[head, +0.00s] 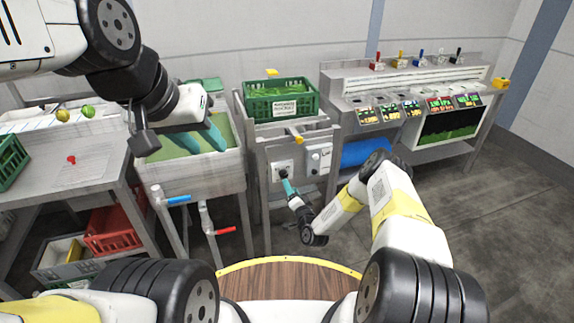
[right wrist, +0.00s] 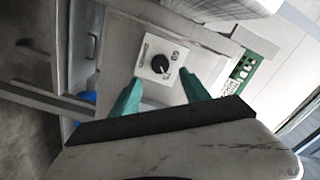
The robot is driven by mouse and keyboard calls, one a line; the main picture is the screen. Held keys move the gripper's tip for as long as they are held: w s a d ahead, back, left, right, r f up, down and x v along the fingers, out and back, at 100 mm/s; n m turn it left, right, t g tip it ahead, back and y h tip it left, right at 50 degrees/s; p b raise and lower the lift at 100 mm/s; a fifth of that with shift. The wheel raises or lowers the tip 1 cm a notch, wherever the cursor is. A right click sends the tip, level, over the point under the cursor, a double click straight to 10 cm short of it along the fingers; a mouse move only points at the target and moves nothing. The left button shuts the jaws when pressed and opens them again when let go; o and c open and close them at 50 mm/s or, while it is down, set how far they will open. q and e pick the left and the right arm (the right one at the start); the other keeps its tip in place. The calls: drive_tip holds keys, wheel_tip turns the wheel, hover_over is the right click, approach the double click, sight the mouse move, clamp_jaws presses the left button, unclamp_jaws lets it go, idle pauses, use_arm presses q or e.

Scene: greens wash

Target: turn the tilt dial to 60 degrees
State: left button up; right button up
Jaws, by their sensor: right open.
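The tilt dial (right wrist: 160,64) is a round black knob on a white square plate with printed marks, on the front of a grey metal stand. Its exact setting is too small to read. In the head view the dial's plate (head: 283,169) is partly covered by my right gripper (head: 287,187). In the right wrist view the two teal fingers of my right gripper (right wrist: 161,82) are apart, pointing at the dial with one on each side and nothing between them. My left gripper (head: 203,140) hangs over the sink, its teal fingers apart and empty.
A second white control box (head: 319,158) sits right of the dial. A green crate (head: 281,100) stands on top of the stand. The water-filled sink (head: 190,175) is to the left, with blue and red handles below. A counter with lit displays (head: 412,108) is at right.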

sight(285, 176)
drive_tip(key=x, duration=0.7)
drive_tip(key=shift+c, duration=0.4)
clamp_jaws()
